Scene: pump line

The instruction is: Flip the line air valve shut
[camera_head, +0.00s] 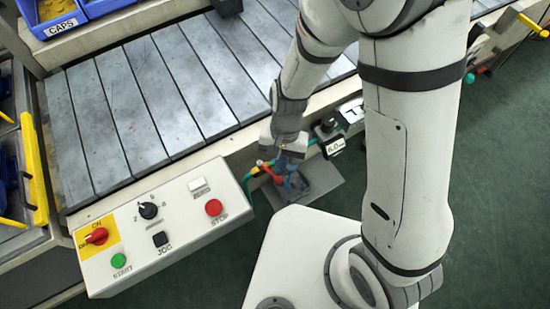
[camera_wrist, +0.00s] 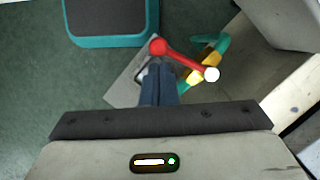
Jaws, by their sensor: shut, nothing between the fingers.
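The line air valve has a red lever (camera_wrist: 180,59) with a red ball at one end and a white round part at the other. Its yellow body (camera_wrist: 195,77) sits on a teal line, and the lever lies slantwise across it in the wrist view. In the head view a red part of the valve (camera_head: 267,170) shows low beside the conveyor frame. My gripper (camera_wrist: 158,72) is shut and empty, its blue fingertips close beside the lever on its near side. I cannot tell whether they touch it. In the head view my gripper (camera_head: 289,172) partly hides the valve.
A control box (camera_head: 165,225) with knobs and buttons stands left of the valve. The slatted conveyor (camera_head: 150,105) runs behind it. A grey plate (camera_head: 318,182) lies below the valve. A teal-sided box with a dark top (camera_wrist: 110,20) stands beyond. Green floor is open at right.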

